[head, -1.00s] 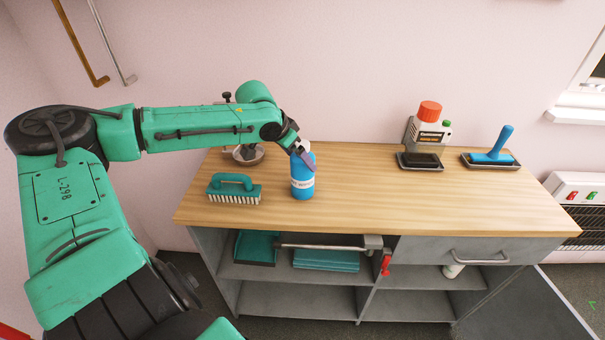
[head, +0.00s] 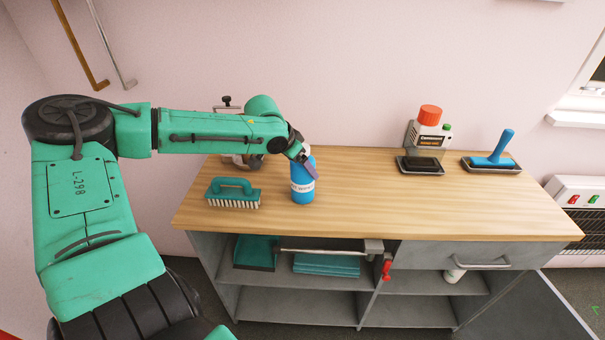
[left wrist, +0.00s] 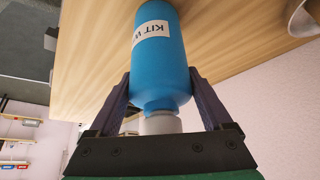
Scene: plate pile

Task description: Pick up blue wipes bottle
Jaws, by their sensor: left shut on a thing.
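The blue wipes bottle (head: 302,187) stands on the wooden worktop, with a white label on its side. In the left wrist view the bottle (left wrist: 160,65) lies between the two fingers, its white cap toward the palm. My left gripper (head: 309,165) comes in from the left and is shut on the upper part of the bottle; it also shows in the left wrist view (left wrist: 157,90). The bottle looks upright. I cannot tell whether its base is clear of the wood. My right gripper is not in view.
A green brush (head: 233,193) stands close left of the bottle. A white bottle with an orange cap (head: 430,130) and a blue-handled tool (head: 491,155) are at the back right. Shelves below hold green cloths (head: 326,264). The worktop (head: 400,200) right of the bottle is clear.

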